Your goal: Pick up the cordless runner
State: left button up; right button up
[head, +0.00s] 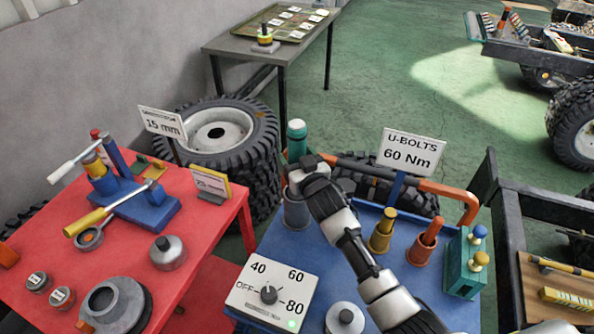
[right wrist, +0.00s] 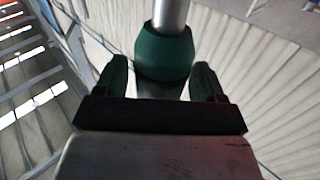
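A green cylindrical tool with a pale green top, which I take to be the cordless runner (head: 297,140), stands upright at the far left of the blue table. A grey cup-like holder (head: 296,212) is below it. My right gripper (head: 302,172) is right at the tool and hides its middle. In the right wrist view, a dark green body with a grey metal shaft (right wrist: 165,55) lies between the two fingers of the right gripper (right wrist: 160,80). Whether the fingers press on it is unclear. My left gripper is out of view.
The blue table (head: 300,245) also bears a dial box (head: 272,294), yellow and orange cups, a teal block (head: 465,262) and a U-BOLTS 60 Nm sign (head: 411,151). A red table (head: 215,238) with tools is at left. Tyres (head: 222,132) stand behind.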

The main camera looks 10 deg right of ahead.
jog(key=c, duration=1.2)
jog(key=shift+w+r, duration=0.1)
jog(key=shift+r, duration=0.05)
grip_shut()
jog(key=shift+r, duration=0.1)
